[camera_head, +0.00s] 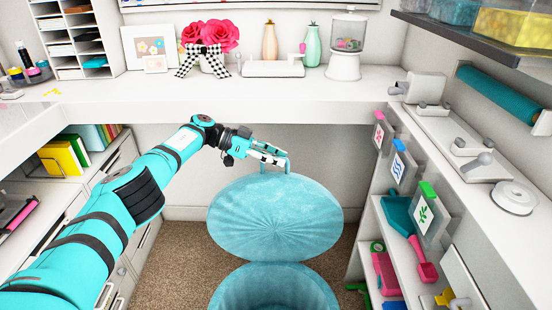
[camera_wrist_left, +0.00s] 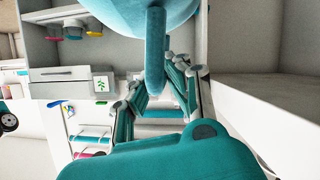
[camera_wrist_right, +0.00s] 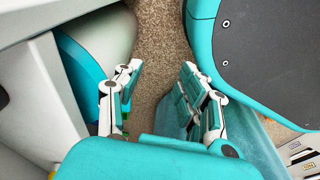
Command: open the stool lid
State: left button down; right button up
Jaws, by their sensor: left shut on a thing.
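The stool lid (camera_head: 275,220), a round pleated light-blue velvet disc, stands raised and tilted, with its broad face toward the head camera. The stool body (camera_head: 273,290) is below it, cut off by the bottom edge of the head view. A teal handle strip (camera_head: 286,166) is at the lid's far edge. My left gripper (camera_head: 277,158) is shut on this handle; in the left wrist view the handle (camera_wrist_left: 155,60) hangs between the fingers, with the lid (camera_wrist_left: 150,8) above. My right gripper (camera_wrist_right: 160,98) shows only in its wrist view, open and empty above carpet.
A white desk (camera_head: 200,92) runs above and behind the stool. Drawers (camera_head: 125,165) stand to the left, shelves with a teal dustpan (camera_head: 397,213) to the right. Brown carpet (camera_head: 190,265) surrounds the stool.

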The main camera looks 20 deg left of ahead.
pick_arm(q)
jog(key=c, duration=1.4)
grip_release()
jog(key=shift+a+f, duration=0.15)
jog(key=shift+f, duration=0.1)
jog(key=shift+o, duration=0.2)
jog(key=shift+r, duration=0.1)
jog(key=v, duration=0.7)
jog(key=shift+s+a, duration=0.1)
jog(key=shift+a, duration=0.05)
